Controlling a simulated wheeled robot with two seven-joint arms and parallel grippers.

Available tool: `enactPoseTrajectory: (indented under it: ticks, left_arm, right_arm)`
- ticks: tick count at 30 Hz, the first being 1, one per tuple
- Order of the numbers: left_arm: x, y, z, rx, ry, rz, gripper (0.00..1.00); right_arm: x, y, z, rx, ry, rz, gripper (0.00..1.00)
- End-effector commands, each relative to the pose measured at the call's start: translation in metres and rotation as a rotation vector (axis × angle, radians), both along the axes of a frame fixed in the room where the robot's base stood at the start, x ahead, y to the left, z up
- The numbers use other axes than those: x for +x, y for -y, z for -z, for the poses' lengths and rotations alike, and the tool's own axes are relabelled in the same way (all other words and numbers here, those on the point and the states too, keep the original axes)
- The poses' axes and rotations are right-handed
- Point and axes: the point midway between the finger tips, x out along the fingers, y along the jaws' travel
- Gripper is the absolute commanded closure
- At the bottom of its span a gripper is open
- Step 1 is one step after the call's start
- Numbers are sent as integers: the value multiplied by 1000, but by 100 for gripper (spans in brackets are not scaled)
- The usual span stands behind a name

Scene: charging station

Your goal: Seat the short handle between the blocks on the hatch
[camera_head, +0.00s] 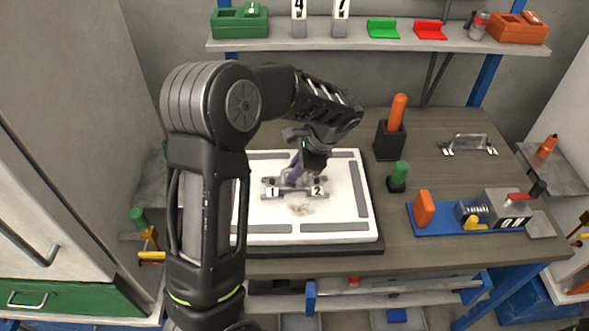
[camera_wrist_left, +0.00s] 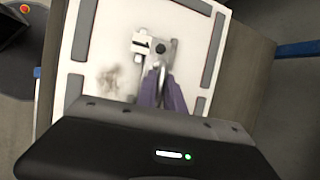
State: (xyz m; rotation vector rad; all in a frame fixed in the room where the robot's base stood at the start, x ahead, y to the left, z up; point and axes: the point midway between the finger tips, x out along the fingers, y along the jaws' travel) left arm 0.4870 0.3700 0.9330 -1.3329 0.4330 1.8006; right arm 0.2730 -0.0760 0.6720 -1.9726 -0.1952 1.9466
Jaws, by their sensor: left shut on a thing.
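The hatch is a white panel (camera_head: 345,215) with grey strips, lying on the table. Blocks labelled 1 (camera_head: 272,192) and 2 (camera_head: 317,191) stand near its middle. My left gripper (camera_head: 294,179) reaches down over the hatch, its purple fingers shut on the short handle (camera_head: 294,187) at the blocks. The fingers (camera_wrist_left: 162,92) show in the left wrist view, around the grey handle (camera_wrist_left: 160,65), beside a pale block (camera_wrist_left: 143,42). The fingers hide much of the handle, so I cannot tell whether it is fully down between the blocks. My right gripper is not in view.
A longer grey handle (camera_head: 468,146) lies at the table's back right. A black holder with an orange peg (camera_head: 396,115), a small green peg (camera_head: 399,174) and a blue-based switch fixture (camera_head: 440,218) stand right of the hatch. A shelf (camera_head: 350,44) runs along the back wall.

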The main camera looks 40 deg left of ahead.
Motion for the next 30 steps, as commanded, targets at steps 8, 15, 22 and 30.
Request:
enactPoseTrajectory:
  ticks: [8, 15, 22, 30]
  left_arm:
    - [0, 0, 8, 1, 1, 0, 100]
    - [0, 0, 14, 1, 1, 0, 100]
    - [0, 0, 19, 1, 1, 0, 100]
    - [0, 0, 19, 1, 1, 0, 68]
  right_arm:
    - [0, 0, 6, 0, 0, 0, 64]
    - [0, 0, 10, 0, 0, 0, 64]
    - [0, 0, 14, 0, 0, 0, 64]
    - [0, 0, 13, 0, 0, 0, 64]
